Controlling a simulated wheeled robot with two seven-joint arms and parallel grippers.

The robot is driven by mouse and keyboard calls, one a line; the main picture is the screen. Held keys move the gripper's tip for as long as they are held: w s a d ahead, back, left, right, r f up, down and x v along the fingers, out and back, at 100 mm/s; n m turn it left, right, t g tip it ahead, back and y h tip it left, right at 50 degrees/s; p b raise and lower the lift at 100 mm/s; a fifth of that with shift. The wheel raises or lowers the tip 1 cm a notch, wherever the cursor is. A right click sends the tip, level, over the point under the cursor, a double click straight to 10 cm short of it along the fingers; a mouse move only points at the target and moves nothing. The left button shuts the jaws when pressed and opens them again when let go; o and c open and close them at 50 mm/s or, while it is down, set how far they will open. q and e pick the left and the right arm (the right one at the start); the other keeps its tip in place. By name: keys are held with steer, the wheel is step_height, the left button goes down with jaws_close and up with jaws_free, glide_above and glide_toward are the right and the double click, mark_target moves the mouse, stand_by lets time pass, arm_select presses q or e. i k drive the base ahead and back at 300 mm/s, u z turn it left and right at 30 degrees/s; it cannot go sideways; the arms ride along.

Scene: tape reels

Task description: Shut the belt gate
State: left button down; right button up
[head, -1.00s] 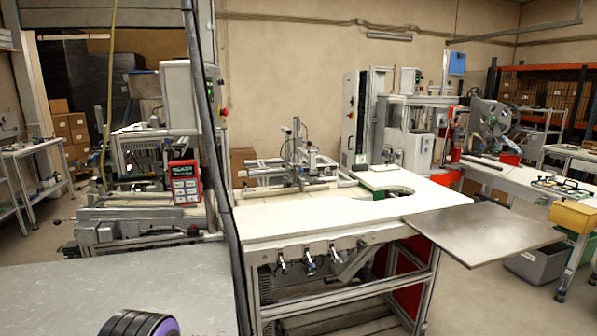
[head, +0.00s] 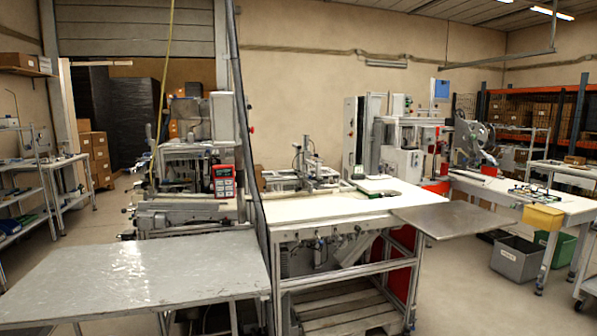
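No part is clearly recognisable as the belt gate from here. A flat grey metal plate (head: 455,217) juts out level from the right end of the white-topped workbench (head: 335,211). Another wide grey metal plate (head: 135,272) lies level in front of the machine on the left (head: 190,190). I cannot tell whether either plate is the gate. Neither of my grippers shows in the head view.
A dark upright post (head: 248,130) stands between the machine and the workbench. A grey bin (head: 516,258) and a green bin (head: 556,250) stand under the right table (head: 575,205). Shelving (head: 25,185) is at far left. Floor (head: 465,290) is clear at front right.

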mark_target(308, 182)
steer(key=u, duration=0.6)
steer(key=i, duration=1.45)
steer(key=z, duration=0.55)
